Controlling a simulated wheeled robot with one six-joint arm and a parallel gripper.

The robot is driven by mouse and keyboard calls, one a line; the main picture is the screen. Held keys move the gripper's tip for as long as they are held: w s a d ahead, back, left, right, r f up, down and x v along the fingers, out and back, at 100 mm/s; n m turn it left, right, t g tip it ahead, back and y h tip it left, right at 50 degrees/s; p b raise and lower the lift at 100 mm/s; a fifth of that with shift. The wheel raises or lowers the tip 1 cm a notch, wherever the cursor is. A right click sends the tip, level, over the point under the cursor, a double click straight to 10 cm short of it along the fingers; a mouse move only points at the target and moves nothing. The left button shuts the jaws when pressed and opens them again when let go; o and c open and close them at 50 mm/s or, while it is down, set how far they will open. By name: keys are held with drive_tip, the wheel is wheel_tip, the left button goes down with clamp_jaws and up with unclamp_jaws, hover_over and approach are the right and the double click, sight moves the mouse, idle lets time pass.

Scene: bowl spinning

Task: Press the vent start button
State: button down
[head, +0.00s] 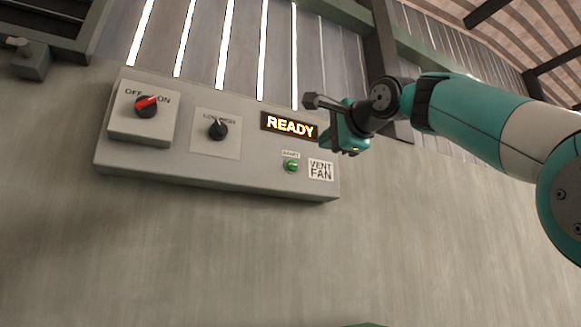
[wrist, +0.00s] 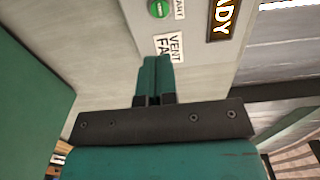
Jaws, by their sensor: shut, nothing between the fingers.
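The vent start button (head: 292,166) is a small green round button under a "START" label, low on the right part of the grey control panel (head: 240,185). My gripper (head: 326,146) is at the panel's right end, up and to the right of the button. In the wrist view, its teal fingers (wrist: 150,62) are together with nothing between them. They point at the panel near the "VENT FAN" label (head: 320,170), apart from the button.
A lit "READY" display (head: 289,125) is above the button. Further left are a LOW/HIGH knob (head: 218,130) and an OFF/ON switch (head: 147,105) with its red pointer toward ON. Louvre slats (head: 240,45) are behind the panel's top. The wall below is bare.

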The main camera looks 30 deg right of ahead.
sight(293, 164)
drive_tip(key=shift+d, duration=0.2)
drive_tip(key=w+p, duration=0.3)
drive_tip(key=w, duration=0.3)
drive_tip(key=w+p, duration=0.3)
drive_tip(key=w, duration=0.3)
drive_tip(key=shift+w+r+p, duration=0.2)
drive_tip(key=shift+w+p, duration=0.15)
drive_tip(key=shift+w, duration=0.05)
drive_tip(key=shift+w+f, duration=0.2)
drive_tip(key=shift+w, duration=0.3)
